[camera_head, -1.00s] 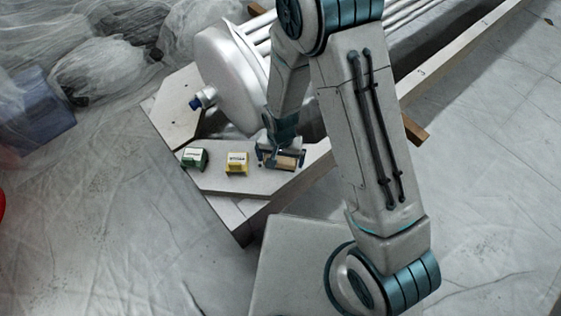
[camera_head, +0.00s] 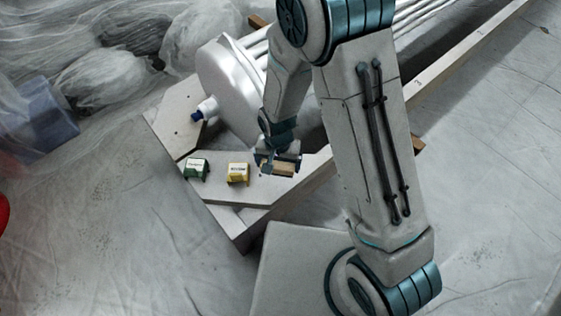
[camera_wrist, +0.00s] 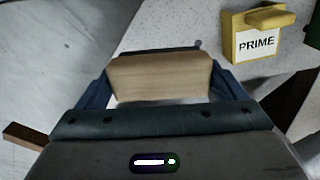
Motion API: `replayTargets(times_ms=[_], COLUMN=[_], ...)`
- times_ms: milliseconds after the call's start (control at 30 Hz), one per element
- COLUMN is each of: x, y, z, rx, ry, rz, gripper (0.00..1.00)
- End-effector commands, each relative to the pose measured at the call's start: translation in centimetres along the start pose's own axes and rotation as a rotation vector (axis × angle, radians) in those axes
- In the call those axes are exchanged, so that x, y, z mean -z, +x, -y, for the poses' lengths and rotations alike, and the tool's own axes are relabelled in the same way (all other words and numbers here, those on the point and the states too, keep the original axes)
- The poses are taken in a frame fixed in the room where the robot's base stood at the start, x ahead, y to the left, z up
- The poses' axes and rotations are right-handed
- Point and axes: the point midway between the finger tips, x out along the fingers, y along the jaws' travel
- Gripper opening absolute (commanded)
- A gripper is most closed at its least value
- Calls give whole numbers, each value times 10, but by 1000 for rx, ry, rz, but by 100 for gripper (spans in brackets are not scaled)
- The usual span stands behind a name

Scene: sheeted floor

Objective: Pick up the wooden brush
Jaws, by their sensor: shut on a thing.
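The wooden brush (camera_wrist: 160,78) is a light brown block held between the two blue fingers of my gripper (camera_wrist: 165,85) in the wrist view. In the head view the brush (camera_head: 278,168) shows under my gripper (camera_head: 278,162), over the near right part of the grey platform (camera_head: 235,190). My gripper is shut on it. In the head view it appears a little above the platform. The brush's underside and far side are hidden.
A yellow box (camera_head: 238,173) stands just left of my gripper, and it also shows in the wrist view, labelled PRIME (camera_wrist: 258,42). A green box (camera_head: 197,169) stands farther left. A large silver cylinder (camera_head: 228,92) with a blue fitting lies behind.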

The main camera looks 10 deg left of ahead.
Motion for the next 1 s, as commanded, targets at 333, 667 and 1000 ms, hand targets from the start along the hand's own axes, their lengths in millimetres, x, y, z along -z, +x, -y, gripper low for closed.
replayTargets(times_ms=[333, 667, 1000], x=[-67, -93, -95], y=[-46, -61, -61], z=[32, 44, 45], rx=[0, 0, 0], ry=[-8, -2, -1], rz=[0, 0, 1], gripper=[66, 66, 66])
